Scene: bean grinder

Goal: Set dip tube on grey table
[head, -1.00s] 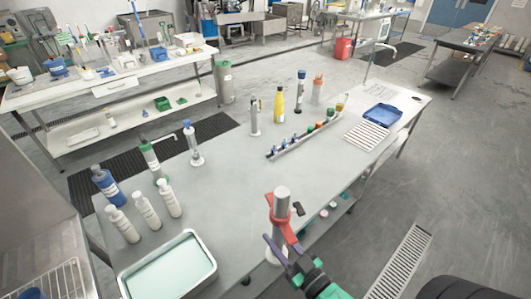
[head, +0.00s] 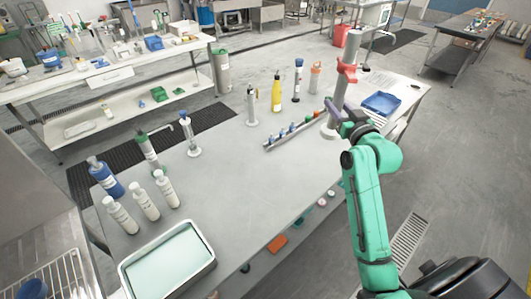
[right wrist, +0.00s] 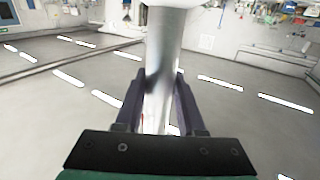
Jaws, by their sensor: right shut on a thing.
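The dip tube (head: 343,92) appears to be the tall grey cylinder with a red collar and a pale wide base. It stands nearly upright, tilted slightly, over the right part of the grey table (head: 240,190). My right gripper (head: 341,119) is shut on its lower part, with the arm reaching in from the right front. In the right wrist view the dark fingers sit on both sides of the tube (right wrist: 162,60). I cannot tell whether the base touches the table. My left gripper is not in view.
A yellow bottle (head: 277,95) and other bottles stand behind. A white-rimmed basin (head: 205,272) is at the front left. The table's middle is clear.

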